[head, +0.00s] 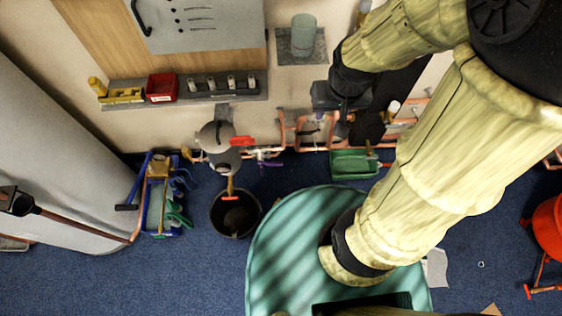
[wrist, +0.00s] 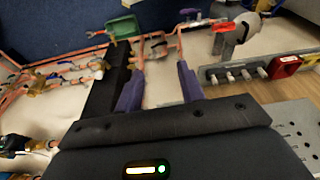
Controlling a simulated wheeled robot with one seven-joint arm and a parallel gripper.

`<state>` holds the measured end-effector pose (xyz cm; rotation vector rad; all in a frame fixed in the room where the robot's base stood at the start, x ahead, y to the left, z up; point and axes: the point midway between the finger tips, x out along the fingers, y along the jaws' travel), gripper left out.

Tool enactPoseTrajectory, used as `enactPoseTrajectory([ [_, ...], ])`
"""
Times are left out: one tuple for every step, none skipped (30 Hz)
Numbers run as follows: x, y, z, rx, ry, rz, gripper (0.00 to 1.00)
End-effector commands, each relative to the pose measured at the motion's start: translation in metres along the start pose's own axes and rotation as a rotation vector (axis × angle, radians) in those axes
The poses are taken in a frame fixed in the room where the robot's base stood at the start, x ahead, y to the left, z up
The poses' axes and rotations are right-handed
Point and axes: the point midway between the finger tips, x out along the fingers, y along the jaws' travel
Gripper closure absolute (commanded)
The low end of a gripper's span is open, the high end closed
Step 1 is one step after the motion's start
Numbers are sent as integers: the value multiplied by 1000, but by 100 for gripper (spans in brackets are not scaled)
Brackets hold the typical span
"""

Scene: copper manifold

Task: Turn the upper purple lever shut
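A purple lever (head: 271,163) sits on the copper pipework just right of a red lever (head: 241,140) in the head view. It also shows small near the top of the wrist view (wrist: 189,12). I cannot tell whether a second purple lever is there or which is upper. My gripper (head: 331,126) is in front of the pipes, right of that lever. In the wrist view its two purplish fingers (wrist: 160,75) are spread apart, with wall between them and pipes beyond the tips. I see nothing held. My arm and gripper hide part of the pipework.
The copper manifold (head: 283,130) runs low along the wall. A green tray (head: 353,164) is below the gripper. A grey shelf (head: 190,95) with a red box (head: 161,87) is on the wall at left. A black bucket (head: 247,225) and a teal round surface (head: 272,262) are below.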

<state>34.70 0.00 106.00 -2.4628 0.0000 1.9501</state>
Motion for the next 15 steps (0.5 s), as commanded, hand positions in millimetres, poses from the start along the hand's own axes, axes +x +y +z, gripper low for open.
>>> enactPoseTrajectory([
  [0,0,0,0,0,0,61],
  [0,0,0,0,0,0,61],
  [0,0,0,0,0,0,61],
  [0,0,0,0,0,0,61],
  [0,0,0,0,0,0,61],
  [0,0,0,0,0,0,61],
  [0,0,0,0,0,0,61],
  [0,0,0,0,0,0,61],
  [0,0,0,0,0,0,61],
  [2,0,0,2,-2,0,61],
  [4,0,0,5,-6,-1,61],
  [8,1,1,13,-14,-2,61],
  [12,1,1,21,-22,-3,61],
  [18,2,2,32,-33,-4,61],
  [28,3,4,50,-55,-7,61],
])
